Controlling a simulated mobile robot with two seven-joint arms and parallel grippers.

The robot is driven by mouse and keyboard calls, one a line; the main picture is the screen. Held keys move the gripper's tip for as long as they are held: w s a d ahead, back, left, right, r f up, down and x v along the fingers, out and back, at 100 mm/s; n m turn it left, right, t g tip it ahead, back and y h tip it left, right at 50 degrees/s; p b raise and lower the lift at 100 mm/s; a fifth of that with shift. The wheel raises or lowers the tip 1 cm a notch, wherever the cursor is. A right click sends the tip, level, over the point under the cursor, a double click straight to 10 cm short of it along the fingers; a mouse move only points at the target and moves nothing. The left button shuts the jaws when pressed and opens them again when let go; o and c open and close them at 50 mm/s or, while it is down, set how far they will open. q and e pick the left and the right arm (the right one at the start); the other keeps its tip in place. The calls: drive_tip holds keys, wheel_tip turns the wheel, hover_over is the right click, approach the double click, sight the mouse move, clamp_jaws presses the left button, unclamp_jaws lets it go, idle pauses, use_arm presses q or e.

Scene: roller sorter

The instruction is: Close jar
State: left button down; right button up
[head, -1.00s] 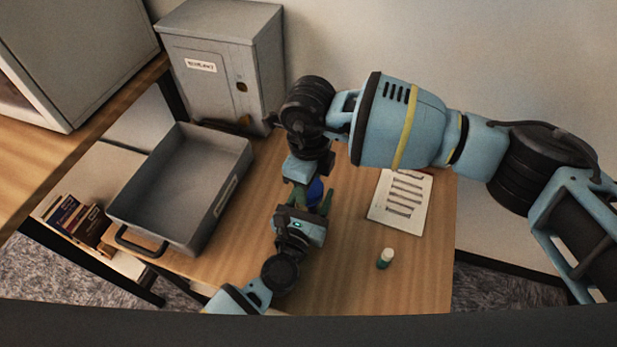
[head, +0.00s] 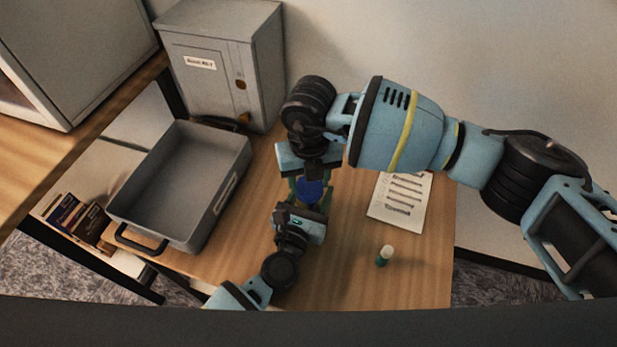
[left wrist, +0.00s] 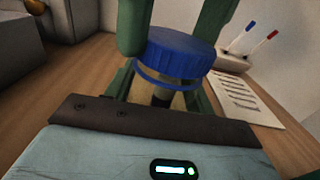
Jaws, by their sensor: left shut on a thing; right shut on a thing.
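The jar has a blue ribbed lid, seen at its top in the left wrist view (left wrist: 180,50) and between the grippers in the head view (head: 311,188). Below the lid is a clear jar body (left wrist: 180,101) with a blue ring near its top and something dark inside or behind it. My left gripper (head: 308,202) is shut around the jar body from the near side. My right gripper (head: 310,178) comes from above, its green fingers shut on the lid's sides. The lid sits at the jar's mouth; I cannot tell whether it is tight.
A grey tray (head: 118,213) stands left on the table, with a grey cabinet (head: 220,75) behind. A printed sheet (head: 402,213) lies right; red (left wrist: 272,35) and blue (left wrist: 250,27) pens show beside it. The front right table is otherwise clear.

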drive_tip(key=m, duration=0.8)
drive_tip(key=shift+d, duration=0.1)
drive_tip(key=m, duration=0.7)
drive_tip(key=shift+s, duration=0.15)
drive_tip(key=m, duration=0.5)
drive_tip(key=shift+s+m, duration=0.1)
drive_tip(key=shift+m, duration=0.8)
drive_tip(key=m, duration=0.2)
drive_tip(key=shift+a+m, duration=0.35)
drive_tip(key=shift+m, duration=0.05)
drive_tip(key=shift+d+m, duration=0.3)
drive_tip(key=shift+m, duration=0.5)
